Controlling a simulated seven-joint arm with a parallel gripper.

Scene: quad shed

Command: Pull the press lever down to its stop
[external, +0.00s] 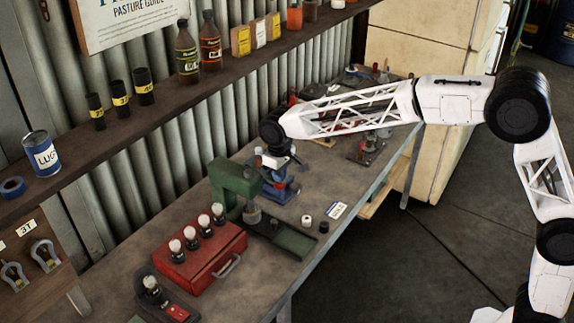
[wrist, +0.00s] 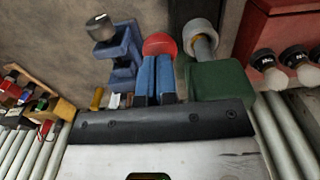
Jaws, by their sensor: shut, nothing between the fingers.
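The green press (external: 237,182) stands on the bench, with a flat green base and a grey ram under its head. Its green body (wrist: 218,80) is right of my fingers in the wrist view. A round red knob (wrist: 160,44), apparently the lever's end, shows just beyond my fingertips; the lever's shaft is hidden, and I cannot tell whether the fingers touch it. My gripper (wrist: 156,62) is shut and empty, with blue fingers side by side. In the external view my gripper (external: 284,164) is above and behind the press, partly blending with a blue device.
The blue device (wrist: 122,55) stands close left of my fingers in the wrist view. A red box (external: 200,262) with several white-topped pieces is in front of the press. A shelf (external: 150,112) with bottles and tins runs along the wall. Small parts lie near the bench's right edge.

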